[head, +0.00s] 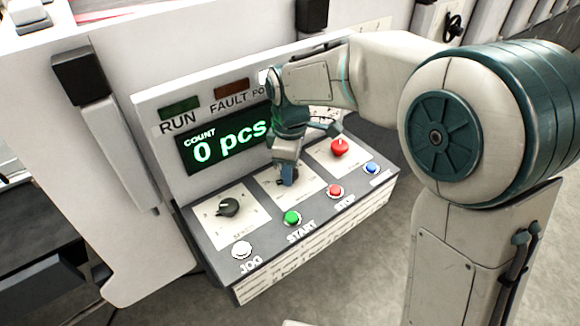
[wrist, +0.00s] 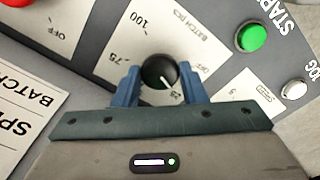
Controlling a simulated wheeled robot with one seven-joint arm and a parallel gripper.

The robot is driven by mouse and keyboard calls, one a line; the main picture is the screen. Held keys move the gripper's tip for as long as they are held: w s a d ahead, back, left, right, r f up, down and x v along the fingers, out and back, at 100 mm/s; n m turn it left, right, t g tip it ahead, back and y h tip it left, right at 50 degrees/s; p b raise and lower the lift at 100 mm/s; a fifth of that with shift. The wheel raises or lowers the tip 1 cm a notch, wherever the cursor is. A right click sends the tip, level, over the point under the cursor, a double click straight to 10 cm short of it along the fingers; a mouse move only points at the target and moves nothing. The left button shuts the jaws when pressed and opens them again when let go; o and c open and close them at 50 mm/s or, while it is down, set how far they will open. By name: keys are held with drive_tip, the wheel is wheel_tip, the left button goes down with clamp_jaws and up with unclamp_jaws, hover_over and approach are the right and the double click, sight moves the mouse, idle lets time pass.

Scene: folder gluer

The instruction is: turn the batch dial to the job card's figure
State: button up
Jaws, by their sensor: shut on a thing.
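The batch dial (wrist: 159,70) is a round black knob on a white plate marked "BATCH PCS" in the wrist view. Its white pointer line slants toward the lower right, at about the "25" mark. "75", "100" and "OFF" also show on the plate. My gripper (wrist: 161,88) has its two blue fingers on either side of the knob, shut on it. In the head view my gripper (head: 287,174) reaches down onto the middle plate and hides most of the dial. A white card (wrist: 28,108) at the wrist view's left edge reads "BATCH" in part; its figure is cut off.
The display (head: 225,138) reads "COUNT 0 pcs". A black selector (head: 228,207) is left of my gripper and a red knob (head: 340,147) right. White (head: 241,250), green (head: 292,218), red (head: 335,191) and blue (head: 371,168) buttons line the panel's front edge.

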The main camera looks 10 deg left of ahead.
drive_tip(key=m, duration=0.7)
drive_tip(key=shift+b, duration=0.3)
drive_tip(key=m, duration=0.7)
drive_tip(key=shift+m+b, duration=0.3)
drive_tip(key=shift+b, duration=0.05)
drive_tip(key=m, duration=0.5)
drive_tip(key=shift+r, duration=0.1)
drive_tip(key=m, duration=0.6)
drive_tip(key=shift+b, duration=0.3)
drive_tip(key=shift+m, duration=0.4)
drive_tip(key=o, duration=1)
